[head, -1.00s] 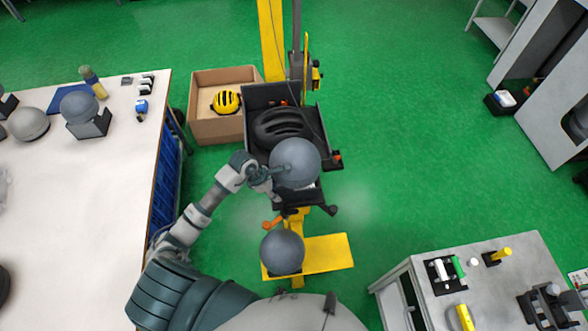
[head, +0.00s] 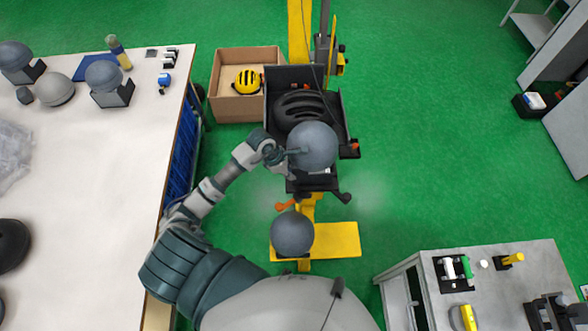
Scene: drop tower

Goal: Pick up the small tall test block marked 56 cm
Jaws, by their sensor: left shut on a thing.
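My left gripper (head: 291,153) is at the left side of a round grey test block (head: 318,143) and is shut on it. The block is over the front of the dark tray of the drop tower. Its underside is hidden from above, and I cannot read any size mark. Another round grey block (head: 292,234) is lower down, over the yellow base. More grey blocks stand on the white table at left: one (head: 103,75) on a dark stand, one (head: 15,55) in the corner, and a paler one (head: 55,90). My right gripper is not in view.
The dark tray (head: 343,107) holds a black helmet (head: 301,107). The yellow drop tower column (head: 299,30) rises behind it. A cardboard box (head: 226,104) with a yellow helmet (head: 247,82) stands at left. A grey bench (head: 545,262) is at lower right.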

